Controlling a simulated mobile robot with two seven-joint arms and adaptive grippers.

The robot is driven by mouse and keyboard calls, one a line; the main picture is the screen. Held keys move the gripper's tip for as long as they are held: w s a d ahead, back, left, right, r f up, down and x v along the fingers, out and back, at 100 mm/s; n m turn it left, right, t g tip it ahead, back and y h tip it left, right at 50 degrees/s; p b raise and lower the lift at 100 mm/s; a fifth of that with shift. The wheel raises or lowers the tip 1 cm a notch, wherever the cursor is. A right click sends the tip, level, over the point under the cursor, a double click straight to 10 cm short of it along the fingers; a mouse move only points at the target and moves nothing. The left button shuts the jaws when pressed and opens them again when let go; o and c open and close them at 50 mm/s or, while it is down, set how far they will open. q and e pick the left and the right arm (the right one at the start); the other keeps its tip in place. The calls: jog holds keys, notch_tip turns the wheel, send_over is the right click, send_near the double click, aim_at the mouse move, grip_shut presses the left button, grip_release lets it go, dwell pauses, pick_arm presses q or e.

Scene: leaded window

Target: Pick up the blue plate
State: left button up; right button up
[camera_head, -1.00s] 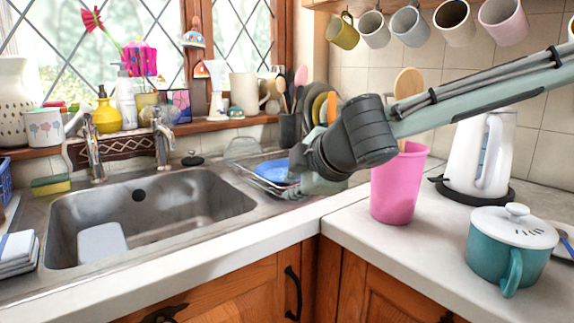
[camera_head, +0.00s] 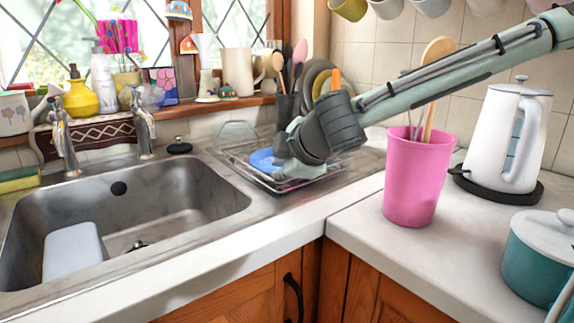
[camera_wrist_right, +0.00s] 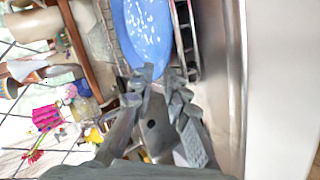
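The blue plate (camera_head: 265,160) lies in the wire dish rack (camera_head: 232,160) right of the sink. My right gripper (camera_head: 281,172) is at the plate's right side and covers part of it. In the right wrist view the plate (camera_wrist_right: 145,30) is beyond the fingertips, its near edge at my right gripper (camera_wrist_right: 159,76). The fingertips are close together with a narrow gap. I cannot tell whether the rim is between them or just behind them. My left gripper is not in view.
The steel sink (camera_head: 172,200) holds a white tub (camera_head: 72,250). A pink cup with utensils (camera_head: 412,185), a white kettle (camera_head: 510,135) and a teal pot (camera_head: 540,255) stand on the right counter. Dark plates (camera_head: 318,80) stand behind the gripper.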

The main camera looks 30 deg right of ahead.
jog(key=shift+x, duration=1.2)
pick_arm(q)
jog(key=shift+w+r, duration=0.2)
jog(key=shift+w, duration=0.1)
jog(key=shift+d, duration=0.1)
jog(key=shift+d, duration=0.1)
pick_arm(e)
grip_shut()
